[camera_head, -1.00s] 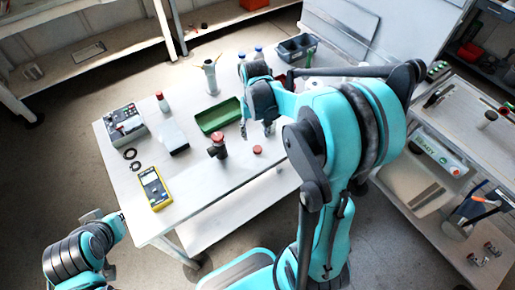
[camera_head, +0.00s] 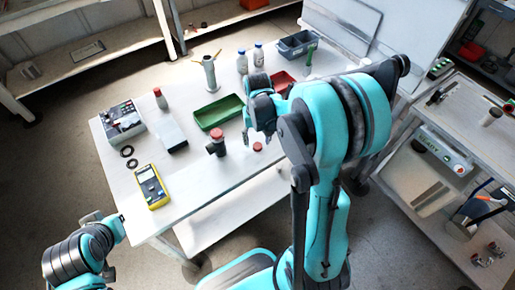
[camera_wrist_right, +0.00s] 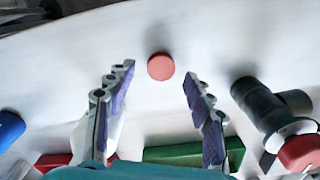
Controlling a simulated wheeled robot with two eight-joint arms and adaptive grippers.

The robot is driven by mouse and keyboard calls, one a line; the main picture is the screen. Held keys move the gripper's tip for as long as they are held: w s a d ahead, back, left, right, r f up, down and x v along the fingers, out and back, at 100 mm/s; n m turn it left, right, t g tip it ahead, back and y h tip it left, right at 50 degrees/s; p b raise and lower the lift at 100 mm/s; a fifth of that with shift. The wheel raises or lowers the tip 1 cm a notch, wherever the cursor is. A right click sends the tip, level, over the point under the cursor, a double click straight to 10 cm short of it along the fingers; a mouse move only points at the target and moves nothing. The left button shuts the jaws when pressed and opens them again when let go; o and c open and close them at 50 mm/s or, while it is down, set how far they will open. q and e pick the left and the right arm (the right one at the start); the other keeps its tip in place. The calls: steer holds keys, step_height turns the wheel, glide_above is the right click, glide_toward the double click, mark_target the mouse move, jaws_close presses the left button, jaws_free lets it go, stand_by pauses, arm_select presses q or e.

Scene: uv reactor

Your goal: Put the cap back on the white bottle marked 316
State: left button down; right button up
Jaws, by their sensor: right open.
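A small round red cap (camera_head: 258,146) lies on the white table near its front edge. It also shows in the right wrist view (camera_wrist_right: 160,66). My right gripper (camera_head: 258,135) is open and empty behind the cap. In the right wrist view its fingers (camera_wrist_right: 157,84) point towards the cap, which lies just beyond the tips, between their lines. Two white bottles with blue tops (camera_head: 242,64) (camera_head: 258,58) stand at the table's back. No number 316 can be read, and my right arm hides part of the table. My left gripper (camera_head: 112,232) is at lower left, its fingers unclear.
A dark fitting with a red top (camera_head: 217,144) stands left of the cap, near the right gripper. A green tray (camera_head: 219,113), red tray (camera_head: 285,80), grey bin (camera_head: 297,46), red-topped bottle (camera_head: 160,100) and yellow meter (camera_head: 151,187) are on the table. The front strip is clear.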

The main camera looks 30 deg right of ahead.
mark_target(257, 145)
steer(key=shift+f, duration=0.8)
steer(key=shift+r, duration=0.1)
steer(key=c, duration=0.8)
steer(key=shift+o, duration=0.2)
steer(key=shift+r, duration=0.45)
step_height(257, 145, up, 4)
steer(key=shift+s+a+f+p, duration=0.1)
steer(key=shift+s+a+p, duration=0.05)
steer(key=shift+p, duration=1)
steer(key=s+a+r+p, duration=0.3)
steer(key=s+a+r, duration=0.3)
steer(key=s+a, duration=0.1)
steer(key=shift+s+a+r, duration=0.15)
steer(key=shift+s+a, duration=0.05)
steer(key=shift+s, duration=0.55)
